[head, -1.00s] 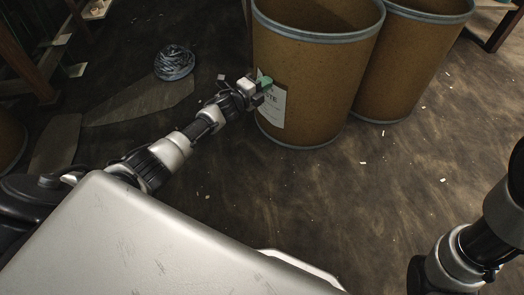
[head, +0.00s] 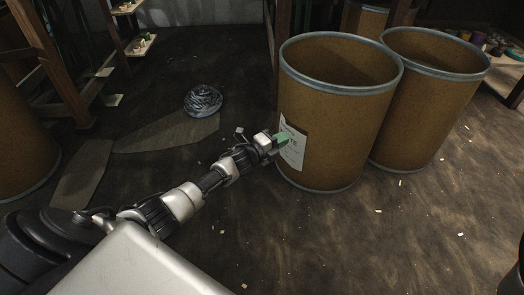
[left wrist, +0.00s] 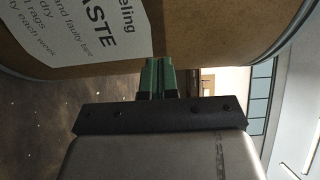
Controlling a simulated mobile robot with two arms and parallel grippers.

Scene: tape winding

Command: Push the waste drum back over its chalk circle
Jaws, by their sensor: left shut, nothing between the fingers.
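The waste drum (head: 345,125) is a brown fibre drum with a metal rim. It stands upright and open-topped, with a white label (head: 292,148) on its left side. The drum fills the top of the left wrist view (left wrist: 215,30), where its label (left wrist: 85,25) reads "WASTE". My left gripper (head: 283,138), with green fingers, is shut and empty. Its tips are at the drum's side by the label, touching or nearly so. The fingers (left wrist: 157,68) are together in the left wrist view. My right gripper is out of view. I see no chalk circle.
A second brown drum (head: 428,105) stands close on the right, partly hidden. A wrapped grey bundle (head: 203,100) and flat sheets (head: 165,135) lie on the left floor. Another drum (head: 20,150) is at the left edge. Floor in front of the drums is mostly clear.

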